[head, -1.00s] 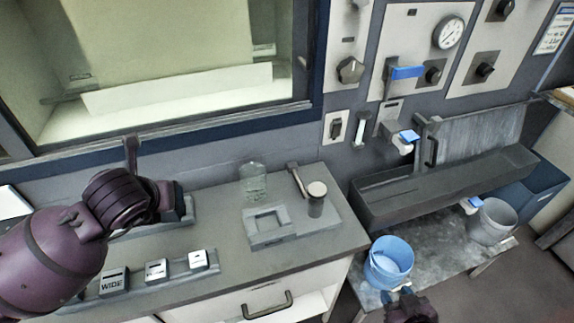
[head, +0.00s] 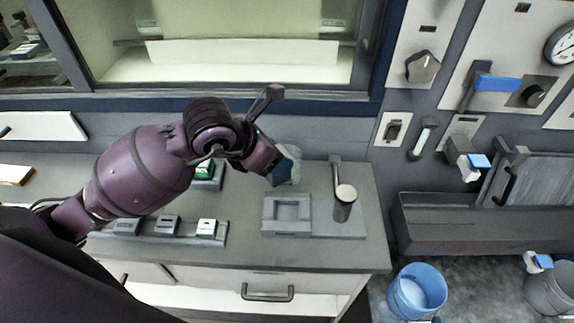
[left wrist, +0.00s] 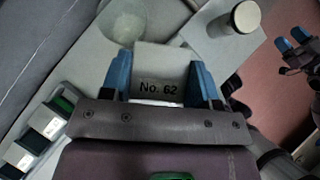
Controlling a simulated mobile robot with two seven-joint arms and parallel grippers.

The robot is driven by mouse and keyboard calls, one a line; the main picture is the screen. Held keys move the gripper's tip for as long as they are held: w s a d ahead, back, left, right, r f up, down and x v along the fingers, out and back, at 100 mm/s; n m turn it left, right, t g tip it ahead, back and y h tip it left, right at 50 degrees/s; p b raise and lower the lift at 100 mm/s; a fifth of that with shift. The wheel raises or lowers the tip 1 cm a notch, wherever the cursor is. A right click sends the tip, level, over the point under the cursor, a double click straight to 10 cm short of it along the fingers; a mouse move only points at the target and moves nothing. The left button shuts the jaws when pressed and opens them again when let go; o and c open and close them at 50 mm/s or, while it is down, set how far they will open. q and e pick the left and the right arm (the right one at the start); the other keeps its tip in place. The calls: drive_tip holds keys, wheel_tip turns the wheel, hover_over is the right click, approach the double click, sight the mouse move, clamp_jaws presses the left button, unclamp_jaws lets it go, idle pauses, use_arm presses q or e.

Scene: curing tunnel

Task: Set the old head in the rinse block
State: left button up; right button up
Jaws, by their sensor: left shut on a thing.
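My left gripper (head: 284,168) is shut on the old head (left wrist: 160,72), a pale grey block marked "No. 62" between its blue fingers. It holds the head over the counter, above and behind the rinse block. The head is hardly visible in the head view. The rinse block (head: 287,230) appears to be the grey block with a square, empty recess on the counter plate. In the left wrist view the recess is not visible. My right gripper (left wrist: 291,41) shows small at that view's right edge, its blue fingertips apart and nothing seen between them.
A round-topped cylinder (head: 345,192) with an upright handle stands right of the rinse block. A clear jar (left wrist: 120,22) stands behind it, partly hidden by my gripper in the head view. A row of labelled blocks (head: 207,228) lies left. A blue bucket (head: 417,288) stands beyond the counter's right end.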

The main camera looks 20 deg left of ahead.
sight(274, 181)
use_arm(q)
drive_tip(key=shift+s+d+r+m+g+h+b, duration=0.95)
drive_tip(key=shift+s+d+m+g+h, duration=0.85)
drive_tip(key=shift+m, duration=1.9)
drive_tip(key=shift+g+y, duration=0.3)
drive_tip(key=shift+y, duration=0.2)
drive_tip(key=f+b, duration=0.1)
drive_tip(key=f, duration=0.1)
drive_tip(key=f+b, duration=0.3)
drive_tip(key=f, duration=0.2)
drive_tip(key=shift+w+a, duration=0.1)
drive_tip(key=shift+w, duration=0.2)
use_arm(e)
wheel_tip(274, 181, down, 7)
drive_tip(key=shift+s+a, duration=0.15)
drive_tip(key=shift+a, duration=0.05)
use_arm(q)
drive_tip(key=shift+a, duration=0.1)
use_arm(e)
drive_tip(key=shift+s+d+f+g, duration=0.1)
drive_tip(key=shift+s+f+g, duration=0.2)
drive_tip(key=shift+s+f, duration=0.15)
use_arm(q)
drive_tip(key=shift+f+b, duration=0.2)
drive_tip(key=shift+b, duration=0.15)
use_arm(e)
drive_tip(key=shift+w, duration=0.25)
